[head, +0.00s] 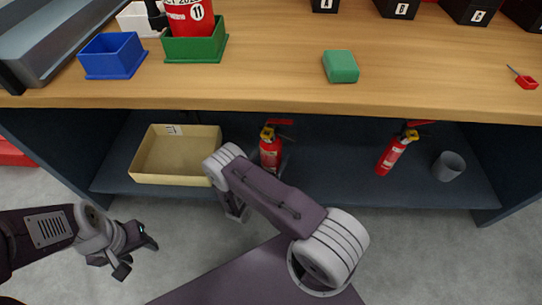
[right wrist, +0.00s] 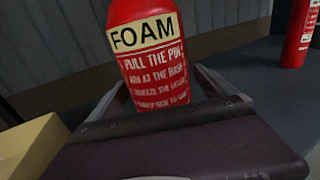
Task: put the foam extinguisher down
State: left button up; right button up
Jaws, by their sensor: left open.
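The red foam extinguisher (head: 270,153) is upright on the low shelf under the bench, right of the tan tray. In the right wrist view its FOAM label (right wrist: 143,35) faces me; its base is hidden behind my own wrist. My right gripper (right wrist: 158,78) has one finger on each side of its lower body. The view does not settle whether the fingers press on it. In the head view my right arm covers most of that gripper. My left gripper (head: 137,256) is open and empty, low over the floor at the left.
On the shelf (head: 330,185) are a tan tray (head: 143,178), another red extinguisher (head: 390,157) and a grey cup (head: 449,166). On the bench top (head: 270,60) are a blue bin (head: 112,67), a green bin (head: 194,50) holding a red extinguisher, a green block (head: 341,67) and black boxes.

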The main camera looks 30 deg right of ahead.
jog(key=p+v, duration=0.4)
jog(key=v, duration=0.8)
jog(key=shift+a, duration=0.1)
